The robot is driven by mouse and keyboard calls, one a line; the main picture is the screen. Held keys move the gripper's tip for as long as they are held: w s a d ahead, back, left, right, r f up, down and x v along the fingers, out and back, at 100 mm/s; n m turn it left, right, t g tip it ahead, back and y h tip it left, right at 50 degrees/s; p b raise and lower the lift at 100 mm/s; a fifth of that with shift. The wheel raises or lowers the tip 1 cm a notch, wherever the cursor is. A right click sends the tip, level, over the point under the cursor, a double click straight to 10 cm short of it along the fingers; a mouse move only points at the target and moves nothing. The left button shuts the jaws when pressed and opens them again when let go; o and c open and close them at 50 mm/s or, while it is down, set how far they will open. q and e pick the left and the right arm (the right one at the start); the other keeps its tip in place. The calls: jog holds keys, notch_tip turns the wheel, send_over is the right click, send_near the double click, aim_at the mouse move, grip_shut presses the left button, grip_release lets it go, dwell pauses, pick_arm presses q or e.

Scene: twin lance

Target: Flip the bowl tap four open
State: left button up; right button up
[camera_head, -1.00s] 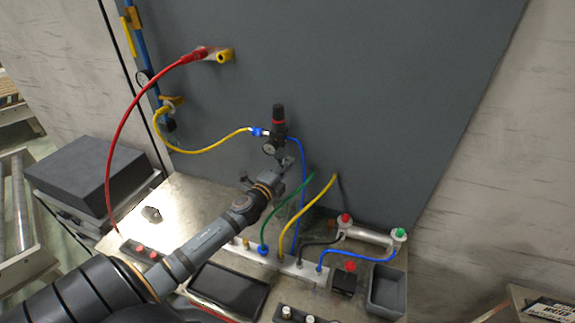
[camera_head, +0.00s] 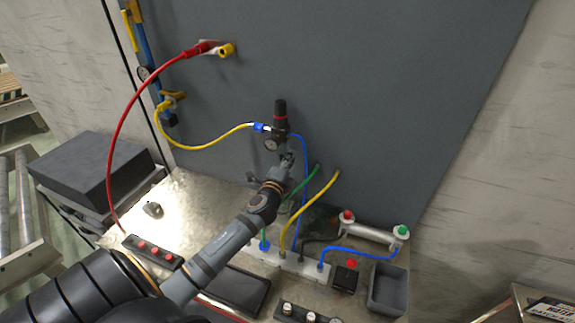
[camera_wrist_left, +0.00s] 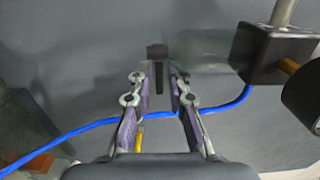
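In the head view a black regulator (camera_head: 280,112) with a red ring and a round gauge (camera_head: 270,145) is mounted at the grey panel. My left gripper (camera_head: 287,160) is just below it, close to the panel. In the left wrist view my left gripper (camera_wrist_left: 159,82) has its two fingers apart. A small dark T-shaped piece (camera_wrist_left: 157,53) with a narrow stem shows between the fingertips; it may be the bowl tap, and contact cannot be told. A greenish see-through part (camera_wrist_left: 200,50) lies to its right, beside a dark block (camera_wrist_left: 272,55). My right gripper is not in view.
A blue hose (camera_wrist_left: 230,104) runs past the fingers in the wrist view. Green (camera_head: 303,187) and yellow (camera_head: 318,197) hoses rise beside my left gripper. A red hose (camera_head: 117,135) arcs at the left. A grey open bin (camera_head: 388,290) stands at the right of the metal bench.

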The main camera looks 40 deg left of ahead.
pick_arm(q)
jog(key=v, duration=1.1)
jog(key=shift+s, duration=0.2)
jog(key=shift+d+f, duration=0.1)
